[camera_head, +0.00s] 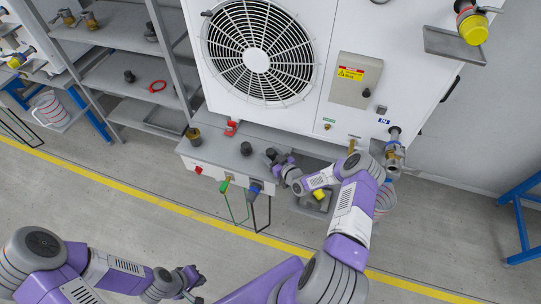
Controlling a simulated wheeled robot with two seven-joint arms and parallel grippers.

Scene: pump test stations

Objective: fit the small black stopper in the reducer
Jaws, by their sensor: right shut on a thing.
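My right gripper (273,157) is over the ledge below the fan unit, shut on a small dark piece (270,153) that looks like a black stopper. Its jaws partly hide the piece. Another small black stopper-like piece (246,148) stands on the ledge just left of it, apart from the gripper. A brass fitting (193,134), perhaps the reducer, stands at the ledge's left end. My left gripper (194,280) is low in the picture over the floor, away from the ledge. It is too small to tell whether its jaws are open.
The white fan unit (325,45) rises behind the ledge (215,150). A pipe valve (393,150) projects near the IN label on the right. Grey shelves (120,75) with dark fittings and a red ring (157,86) stand left. A yellow line (130,197) crosses the open floor.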

